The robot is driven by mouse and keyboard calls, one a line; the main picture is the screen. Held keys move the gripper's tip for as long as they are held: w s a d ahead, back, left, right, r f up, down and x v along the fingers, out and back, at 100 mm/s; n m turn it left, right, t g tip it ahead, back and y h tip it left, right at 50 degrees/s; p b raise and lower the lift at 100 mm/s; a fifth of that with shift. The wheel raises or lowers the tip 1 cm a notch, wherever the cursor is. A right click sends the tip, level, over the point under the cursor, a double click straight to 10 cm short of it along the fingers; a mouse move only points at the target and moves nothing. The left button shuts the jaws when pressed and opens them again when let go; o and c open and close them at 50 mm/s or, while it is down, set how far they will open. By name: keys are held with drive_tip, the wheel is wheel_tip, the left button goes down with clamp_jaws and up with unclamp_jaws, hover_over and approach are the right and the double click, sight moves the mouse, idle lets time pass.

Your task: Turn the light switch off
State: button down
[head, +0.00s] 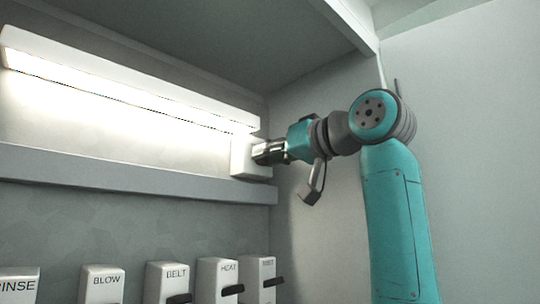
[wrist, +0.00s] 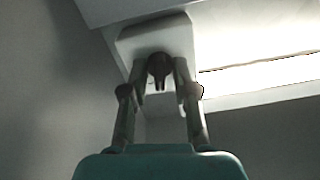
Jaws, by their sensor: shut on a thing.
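The light switch is a white box (head: 240,158) on the back wall, just under the right end of the lamp. In the wrist view the white box (wrist: 128,44) fills the top middle, with a dark knob (wrist: 160,66) on its face. My gripper (head: 259,152) is at the front of the box. In the wrist view its two fingers (wrist: 161,78) are closed on the sides of the dark knob. The knob is hidden behind my gripper in the head view. The long white lamp (head: 130,80) is glowing brightly.
Below a grey ledge (head: 120,178) stand several white switch boxes with dark levers, labelled BLOW (head: 103,287), BELT (head: 166,285), HEAT (head: 218,282) and RINSE (head: 15,288). A ceiling panel hangs above, and a plain side wall (head: 320,130) stands close on the right.

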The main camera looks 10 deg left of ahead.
drive_tip(key=shift+n, duration=3.9)
drive_tip(key=shift+a+f+n, duration=0.1)
drive_tip(key=shift+n, duration=0.2)
drive_tip(key=c, duration=1.2)
unclamp_jaws()
drive_tip(key=shift+s, duration=0.1)
drive_tip(key=v, duration=1.2)
